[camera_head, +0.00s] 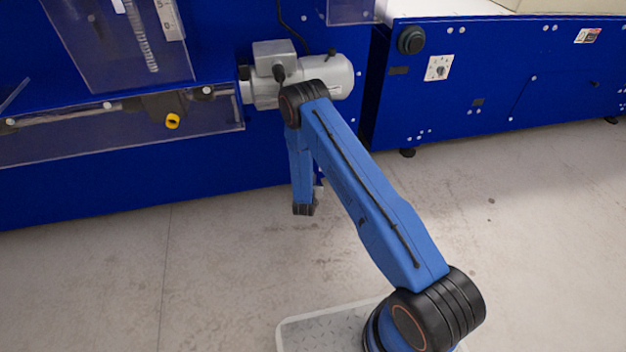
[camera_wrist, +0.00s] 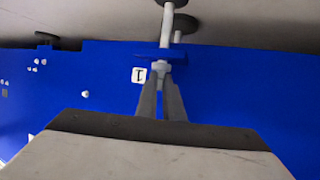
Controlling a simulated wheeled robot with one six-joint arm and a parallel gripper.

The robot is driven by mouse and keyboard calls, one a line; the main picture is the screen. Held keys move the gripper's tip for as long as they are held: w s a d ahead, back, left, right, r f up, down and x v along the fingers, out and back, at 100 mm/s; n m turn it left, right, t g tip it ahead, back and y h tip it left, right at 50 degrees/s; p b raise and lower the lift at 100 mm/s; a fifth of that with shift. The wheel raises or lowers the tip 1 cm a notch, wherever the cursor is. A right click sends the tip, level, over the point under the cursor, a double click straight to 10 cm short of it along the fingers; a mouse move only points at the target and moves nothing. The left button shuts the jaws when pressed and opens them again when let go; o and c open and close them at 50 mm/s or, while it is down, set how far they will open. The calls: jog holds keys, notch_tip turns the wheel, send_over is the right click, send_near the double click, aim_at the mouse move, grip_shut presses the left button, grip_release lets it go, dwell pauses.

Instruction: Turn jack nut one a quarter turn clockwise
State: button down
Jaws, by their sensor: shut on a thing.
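In the wrist view, jack nut one (camera_wrist: 161,66) is a small pale nut on a light grey threaded rod (camera_wrist: 167,25). A white label with a 1 (camera_wrist: 139,75) is on the blue panel beside it. My gripper (camera_wrist: 161,78) has its two dark fingers closed on the nut, one on each side. The nut's faces between the fingertips are partly hidden. In the head view the nut and my gripper are out of sight; my arm reaches down in front of the blue machine.
The blue machine (camera_head: 60,203) stands over a bare concrete floor (camera_head: 230,255). A silver motor (camera_head: 335,78) sticks out near my arm's elbow. A second blue machine (camera_head: 490,95) stands at the right. Dark round feet (camera_wrist: 180,22) show by the rod.

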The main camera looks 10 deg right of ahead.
jog(key=m+g+h, duration=0.1)
jog(key=a+m+g+h, duration=0.1)
jog(key=m+h, duration=0.1)
jog(key=m+g+h, duration=0.1)
jog(key=m, duration=0.1)
jog(key=shift+w+a+h, duration=0.15)
jog(key=shift+w+h, duration=0.25)
jog(key=shift+w+a+m+g+h, duration=0.2)
jog(key=shift+m+g+h, duration=0.55)
jog(key=shift+m+g, duration=0.3)
jog(key=shift+w+a+m+g+h, duration=0.1)
jog(key=shift+w+m+g+h, duration=0.1)
jog(key=shift+m+g+h, duration=0.7)
jog(key=shift+m+g, duration=0.35)
jog(key=shift+g, duration=0.1)
jog(key=c, duration=1.9)
grip_release()
jog(key=shift+d, duration=0.1)
jog(key=v, duration=1.7)
jog(key=shift+r, duration=0.15)
